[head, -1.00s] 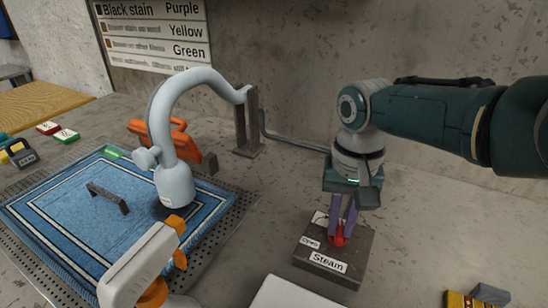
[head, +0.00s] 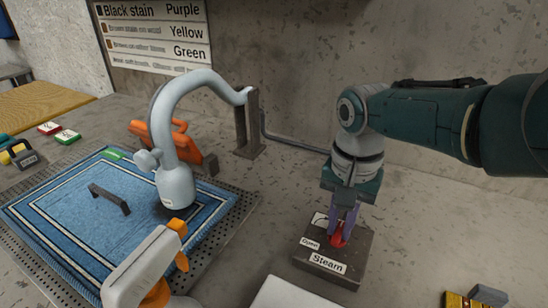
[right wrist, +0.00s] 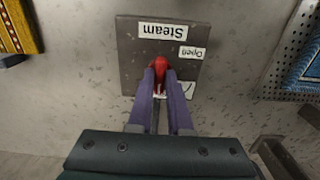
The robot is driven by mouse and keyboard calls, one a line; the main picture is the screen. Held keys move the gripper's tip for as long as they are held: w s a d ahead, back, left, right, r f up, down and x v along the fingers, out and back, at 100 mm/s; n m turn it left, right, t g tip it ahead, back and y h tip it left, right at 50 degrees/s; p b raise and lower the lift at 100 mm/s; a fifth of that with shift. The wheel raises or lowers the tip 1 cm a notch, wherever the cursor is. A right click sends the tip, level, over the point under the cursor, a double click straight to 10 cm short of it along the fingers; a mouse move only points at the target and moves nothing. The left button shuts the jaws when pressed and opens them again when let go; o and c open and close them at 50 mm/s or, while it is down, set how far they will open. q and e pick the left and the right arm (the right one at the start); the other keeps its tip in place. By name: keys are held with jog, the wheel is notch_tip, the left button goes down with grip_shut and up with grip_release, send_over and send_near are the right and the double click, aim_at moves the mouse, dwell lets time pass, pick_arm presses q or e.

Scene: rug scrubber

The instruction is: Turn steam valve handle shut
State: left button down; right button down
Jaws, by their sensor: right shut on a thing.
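The steam valve is a dark box (head: 318,274) labelled "Steam" and "Open", with a small red handle (head: 338,236) on top. My right gripper (head: 344,228) points down over the box, its purple fingers shut on the red handle. In the right wrist view the red handle (right wrist: 160,66) sits between the fingertips (right wrist: 161,78), and the "Steam" label appears upside down on the box (right wrist: 135,60). Part of the handle is hidden by the fingers. My left gripper is not in view.
A blue rug (head: 75,215) lies on a perforated tray at left. A grey curved steam arm (head: 175,185) stands over it, with an orange tool (head: 165,140) behind. A yellow object (head: 460,301) lies at lower right.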

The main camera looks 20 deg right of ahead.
aim_at(339, 229)
jog(key=c, duration=0.8)
grip_release()
jog(key=shift+c, duration=0.2)
notch_tip(339, 229, up, 10)
jog(key=p, duration=0.6)
jog(key=shift+p, duration=0.3)
